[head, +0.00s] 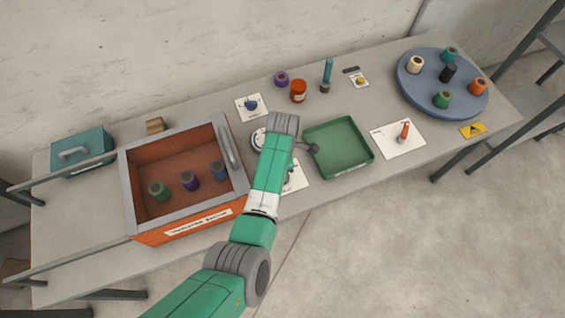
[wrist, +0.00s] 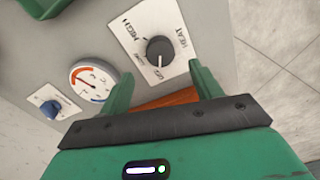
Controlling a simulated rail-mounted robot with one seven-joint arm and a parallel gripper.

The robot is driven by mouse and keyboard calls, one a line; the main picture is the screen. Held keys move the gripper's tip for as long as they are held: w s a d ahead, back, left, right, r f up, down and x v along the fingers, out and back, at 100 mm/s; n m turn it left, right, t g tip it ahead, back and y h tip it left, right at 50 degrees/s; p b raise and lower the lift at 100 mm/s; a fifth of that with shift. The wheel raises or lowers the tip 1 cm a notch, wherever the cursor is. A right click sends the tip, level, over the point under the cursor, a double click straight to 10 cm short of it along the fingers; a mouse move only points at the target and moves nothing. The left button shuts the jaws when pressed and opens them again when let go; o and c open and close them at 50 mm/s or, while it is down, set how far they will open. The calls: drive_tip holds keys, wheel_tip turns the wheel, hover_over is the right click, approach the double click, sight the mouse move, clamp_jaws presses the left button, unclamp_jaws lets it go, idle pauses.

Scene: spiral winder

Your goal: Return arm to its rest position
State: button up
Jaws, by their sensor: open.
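My gripper (wrist: 160,71) is open, with two green fingers apart and nothing between them in the wrist view. Beyond the fingertips is a white HEAT card with a black knob (wrist: 160,49); whether the fingers touch it cannot be told, but the gap looks clear. In the head view my green and grey arm (head: 267,180) reaches over the middle of the bench, and it hides the gripper. Part of the HEAT card (head: 298,178) shows beside the arm.
An open orange box (head: 190,232) with several spools stands left of my arm. A green tray (head: 352,168) lies right. A gauge (wrist: 93,80) and blue knob (wrist: 51,108) are nearby. A blue turntable (head: 417,92) with several spools is far right.

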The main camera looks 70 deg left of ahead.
drive_tip(key=shift+r, duration=0.45)
